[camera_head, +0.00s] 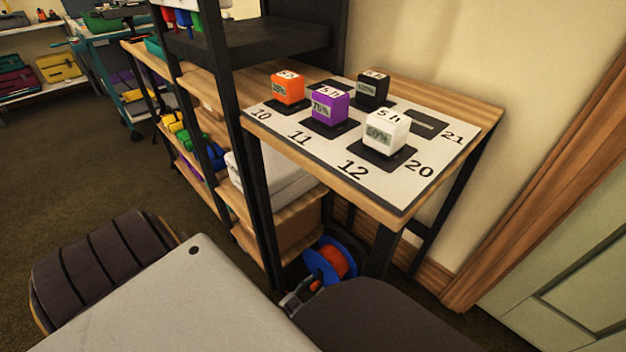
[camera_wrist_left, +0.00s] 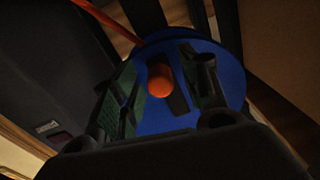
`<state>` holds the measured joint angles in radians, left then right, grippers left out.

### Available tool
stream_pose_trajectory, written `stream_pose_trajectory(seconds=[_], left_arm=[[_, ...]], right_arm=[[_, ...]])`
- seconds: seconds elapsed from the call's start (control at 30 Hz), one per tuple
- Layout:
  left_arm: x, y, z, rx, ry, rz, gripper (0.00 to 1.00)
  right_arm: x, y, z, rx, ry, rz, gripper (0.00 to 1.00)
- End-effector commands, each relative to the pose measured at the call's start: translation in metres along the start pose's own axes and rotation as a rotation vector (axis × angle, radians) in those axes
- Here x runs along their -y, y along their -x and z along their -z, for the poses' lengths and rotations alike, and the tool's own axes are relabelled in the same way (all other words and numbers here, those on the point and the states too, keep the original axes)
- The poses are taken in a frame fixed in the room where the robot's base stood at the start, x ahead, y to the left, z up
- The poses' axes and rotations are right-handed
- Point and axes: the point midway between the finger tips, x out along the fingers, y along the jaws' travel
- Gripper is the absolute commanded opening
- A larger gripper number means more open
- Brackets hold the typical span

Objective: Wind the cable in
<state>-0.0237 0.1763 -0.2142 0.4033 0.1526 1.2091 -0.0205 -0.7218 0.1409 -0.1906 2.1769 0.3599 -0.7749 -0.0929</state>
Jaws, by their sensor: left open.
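A cable reel (camera_head: 323,268) with blue discs and orange cable wound on it stands low under the shelf table. In the left wrist view the blue face of the reel (camera_wrist_left: 232,68) fills the middle. A round orange knob (camera_wrist_left: 160,80) sits on that face, and an orange cable (camera_wrist_left: 108,22) runs off to the upper left. My left gripper (camera_head: 303,292) is low beside the reel, partly hidden by dark parts in front. In the wrist view its open fingers (camera_wrist_left: 165,84) lie on either side of the knob; contact cannot be told. My right gripper does not show.
Above the reel is a wooden shelf table (camera_head: 362,205) with a numbered mat (camera_head: 310,158) and charging blocks. Black posts and lower shelves stand left of the reel. A table leg is close at its right. Open carpet lies at the far left.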

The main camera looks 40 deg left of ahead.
Motion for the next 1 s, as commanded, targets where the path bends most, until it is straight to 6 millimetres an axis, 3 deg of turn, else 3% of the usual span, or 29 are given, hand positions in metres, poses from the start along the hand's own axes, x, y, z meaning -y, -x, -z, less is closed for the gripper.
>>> stream_pose_trajectory(seconds=[0.23, 0.57, 1.0], left_arm=[[-0.0001, 0.0001, -0.0001, 0.001, 0.000, 0.000, 0.42], [-0.0001, 0.0004, -0.0002, 0.001, 0.000, 0.000, 0.00], [0.0011, 0.0005, -0.0004, 0.001, -0.017, 0.000, 0.00]], right_arm=[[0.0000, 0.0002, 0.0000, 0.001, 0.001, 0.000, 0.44], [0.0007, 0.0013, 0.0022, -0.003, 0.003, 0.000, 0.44], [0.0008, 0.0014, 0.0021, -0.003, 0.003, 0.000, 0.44]])
